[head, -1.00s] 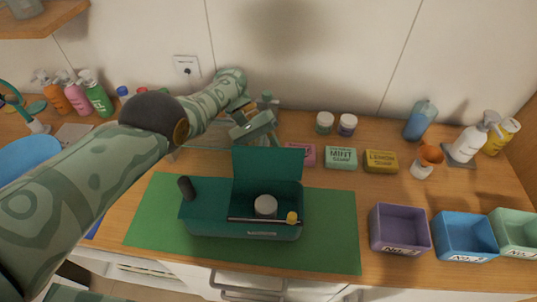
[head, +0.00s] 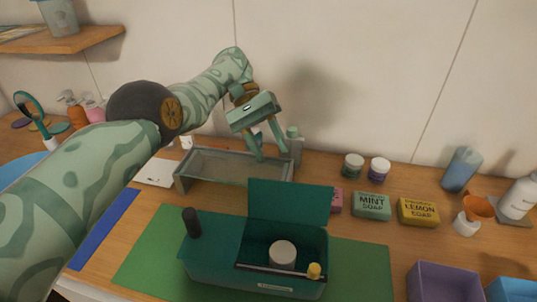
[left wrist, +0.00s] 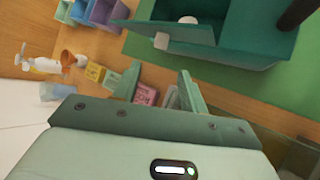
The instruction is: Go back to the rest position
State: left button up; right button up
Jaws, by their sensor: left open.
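My left gripper (head: 272,150) is open and empty. It hangs fingers-down above the back of the counter, by the right end of a clear tray (head: 182,184). Its two fingers also show apart in the left wrist view (left wrist: 158,85). A teal box (head: 210,262) with its lid up stands on a green mat (head: 140,268) in front of it. Inside the box are a white round jar (head: 282,253) and a stick with a yellow end (head: 314,270). A dark cylinder (head: 191,222) stands at the box's left end. My right gripper is out of view.
A mint soap (head: 371,206), a lemon soap (head: 418,211) and two small jars (head: 353,165) stand right of the gripper. A purple bin (head: 445,282) is at the lower right. A wooden shelf (head: 75,38) juts out at upper left. A pale bottle (head: 294,148) stands close behind the fingers.

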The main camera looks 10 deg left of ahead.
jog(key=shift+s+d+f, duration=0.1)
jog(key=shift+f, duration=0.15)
